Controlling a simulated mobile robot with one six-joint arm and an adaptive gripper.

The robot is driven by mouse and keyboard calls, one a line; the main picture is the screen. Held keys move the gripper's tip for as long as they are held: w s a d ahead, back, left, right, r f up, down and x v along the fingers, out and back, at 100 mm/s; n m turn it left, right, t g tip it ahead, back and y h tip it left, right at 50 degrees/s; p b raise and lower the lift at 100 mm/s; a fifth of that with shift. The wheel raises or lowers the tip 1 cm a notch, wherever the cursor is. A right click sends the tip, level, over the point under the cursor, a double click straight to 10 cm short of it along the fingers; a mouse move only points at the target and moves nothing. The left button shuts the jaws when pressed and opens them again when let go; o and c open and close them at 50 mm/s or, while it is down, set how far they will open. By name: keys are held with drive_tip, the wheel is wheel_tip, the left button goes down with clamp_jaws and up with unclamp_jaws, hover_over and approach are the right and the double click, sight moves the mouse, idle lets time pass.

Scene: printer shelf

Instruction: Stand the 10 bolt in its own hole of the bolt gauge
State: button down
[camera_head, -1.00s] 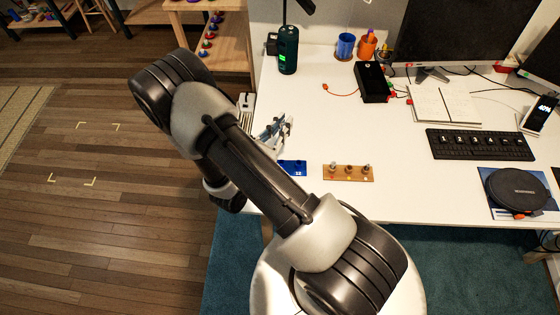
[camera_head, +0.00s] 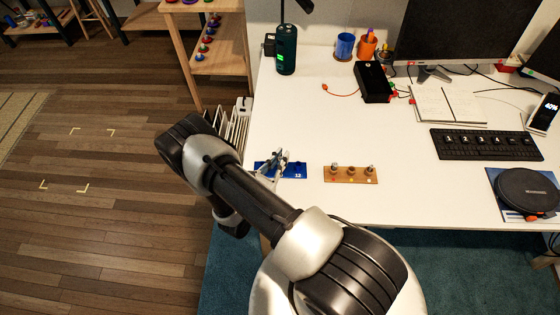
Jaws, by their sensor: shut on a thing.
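The bolt gauge looks to be the blue plate (camera_head: 296,171) with white marks, near the left front of the white desk. My gripper (camera_head: 272,168) is over the left part of this plate, pointing down. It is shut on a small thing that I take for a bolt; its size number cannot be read. The fingers and my arm hide that part of the plate, and I cannot tell whether the bolt touches a hole. A wooden block (camera_head: 343,179) to the right carries small metal bolts (camera_head: 370,169) standing upright.
A dark green flask (camera_head: 286,50) stands at the back left. A black box (camera_head: 372,82), a notebook (camera_head: 447,105), a keyboard (camera_head: 487,145) and a round black case (camera_head: 527,192) lie farther right. White desk surface is clear around the wooden block. A white rack (camera_head: 236,125) stands beside the desk's left edge.

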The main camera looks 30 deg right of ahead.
drive_tip(key=shift+f, duration=0.1)
drive_tip(key=c, duration=1.6)
unclamp_jaws()
drive_tip(key=shift+a, duration=0.1)
